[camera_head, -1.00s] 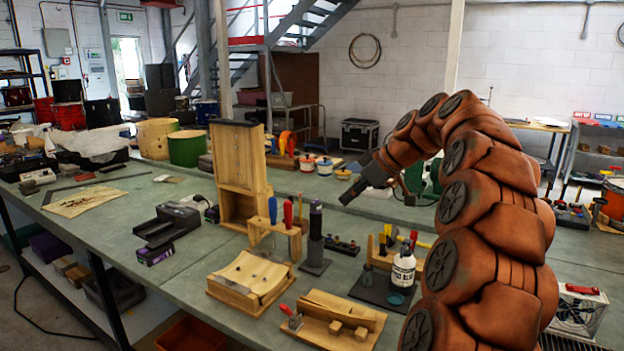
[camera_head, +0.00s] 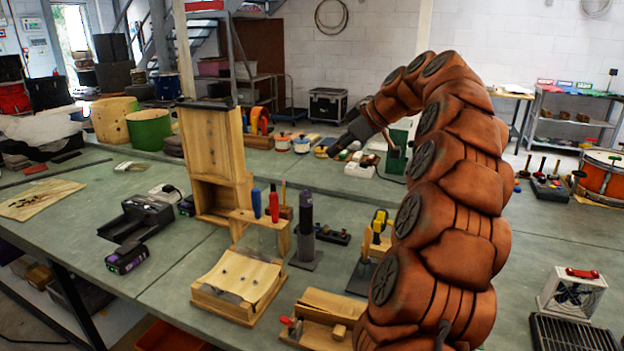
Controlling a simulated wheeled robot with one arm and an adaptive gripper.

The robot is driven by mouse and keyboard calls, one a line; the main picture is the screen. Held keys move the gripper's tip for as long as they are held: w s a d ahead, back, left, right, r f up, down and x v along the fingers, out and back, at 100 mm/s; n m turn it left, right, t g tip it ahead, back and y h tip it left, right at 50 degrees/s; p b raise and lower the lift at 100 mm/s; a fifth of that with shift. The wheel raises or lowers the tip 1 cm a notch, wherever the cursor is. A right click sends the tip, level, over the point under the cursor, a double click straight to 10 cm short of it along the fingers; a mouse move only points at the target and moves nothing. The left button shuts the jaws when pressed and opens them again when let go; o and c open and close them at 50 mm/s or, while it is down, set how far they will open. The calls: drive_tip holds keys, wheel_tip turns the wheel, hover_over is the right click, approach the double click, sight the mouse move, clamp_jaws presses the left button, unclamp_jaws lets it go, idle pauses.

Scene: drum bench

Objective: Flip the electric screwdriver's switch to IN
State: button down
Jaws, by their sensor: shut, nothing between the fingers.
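A dark upright tool with a purple band (camera_head: 306,215) stands in a grey stand (camera_head: 306,260) on the bench; it looks like the electric screwdriver. Its switch is too small to make out. My gripper (camera_head: 335,148) is shut and empty, held in the air above the bench, behind and to the right of this tool in the picture, well apart from it. My orange arm hides part of the bench to the right.
A tall wooden box (camera_head: 215,150) and a wooden rack with screwdrivers (camera_head: 262,217) stand left of the tool. A slanted wooden block (camera_head: 240,280) lies in front. A dark charger (camera_head: 135,218) sits farther left. Bare bench (camera_head: 90,225) shows at the left.

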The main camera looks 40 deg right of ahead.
drive_tip(key=shift+w+a, duration=0.1)
drive_tip(key=p, duration=0.3)
hover_over(311, 193)
drive_tip(key=f, duration=0.6)
drive_tip(key=shift+s+f, duration=0.15)
drive_tip(key=shift+s, duration=0.1)
drive_tip(key=f, duration=0.2)
drive_tip(key=f+p, duration=0.1)
drive_tip(key=shift+w, duration=0.25)
drive_tip(key=shift+w+f, duration=0.1)
drive_tip(key=shift+f, duration=0.75)
